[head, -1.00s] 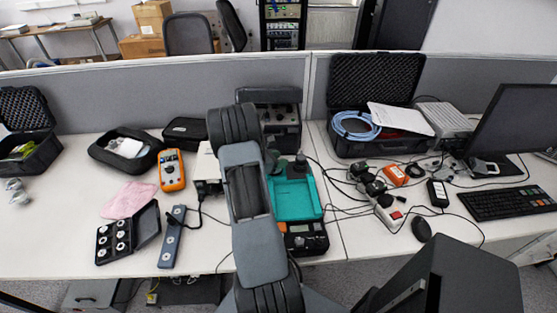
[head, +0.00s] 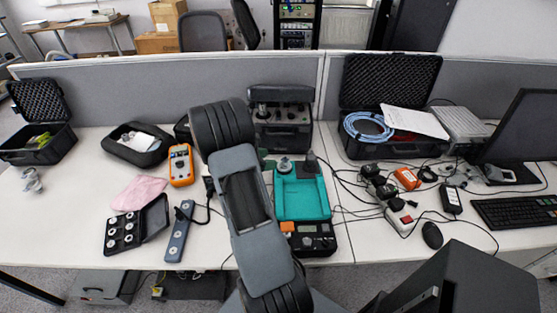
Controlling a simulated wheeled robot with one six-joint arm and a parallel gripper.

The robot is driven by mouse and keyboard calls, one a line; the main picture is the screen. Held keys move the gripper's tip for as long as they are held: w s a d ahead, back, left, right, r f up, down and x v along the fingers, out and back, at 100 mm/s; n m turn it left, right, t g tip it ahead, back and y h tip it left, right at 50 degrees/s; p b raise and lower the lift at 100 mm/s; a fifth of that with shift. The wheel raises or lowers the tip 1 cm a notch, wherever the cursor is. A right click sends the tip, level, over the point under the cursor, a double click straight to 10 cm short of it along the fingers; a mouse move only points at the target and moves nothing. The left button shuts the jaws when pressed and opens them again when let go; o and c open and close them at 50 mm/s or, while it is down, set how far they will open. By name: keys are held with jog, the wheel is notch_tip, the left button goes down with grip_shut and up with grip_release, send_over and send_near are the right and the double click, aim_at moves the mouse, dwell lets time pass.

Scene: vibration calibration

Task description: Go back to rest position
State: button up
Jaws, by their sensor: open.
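My arm's links rise from the bottom centre of the head view and lean up and left, with the dark ribbed elbow over the table. My gripper cannot be made out; the arm's own links seem to hide it. A teal tray-topped device (head: 302,199) with a dark control panel (head: 312,240) stands just right of my arm. A small grey round part (head: 285,164) and a dark upright part (head: 309,163) are at its back edge.
An open black case of round pieces (head: 122,232), a grey strip (head: 180,232), an orange meter (head: 181,165) and a pink cloth (head: 139,193) lie left. Cables, a power strip (head: 402,221), a keyboard (head: 516,211) and a monitor (head: 522,127) are right. A partition (head: 200,84) runs behind.

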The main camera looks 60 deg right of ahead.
jog(key=shift+v, duration=1.95)
jog(key=s+a+f+m+y, duration=0.35)
jog(key=a+m+y, duration=0.25)
jog(key=a+m, duration=0.25)
jog(key=a+r+m+t+y, duration=0.1)
jog(key=a+r+t+y, duration=0.1)
jog(key=a, duration=0.6)
jog(key=s+a+r+m+t+y, duration=0.1)
jog(key=a+r+t+y, duration=0.1)
jog(key=a+r+t, duration=0.2)
jog(key=s+a+r+m+t+y, duration=0.1)
jog(key=a+r+t, duration=0.3)
jog(key=a+r, duration=0.4)
jog(key=shift+a+m+y, duration=0.55)
jog(key=shift+a+y, duration=0.05)
jog(key=shift+a, duration=1.95)
jog(key=shift+s, duration=0.1)
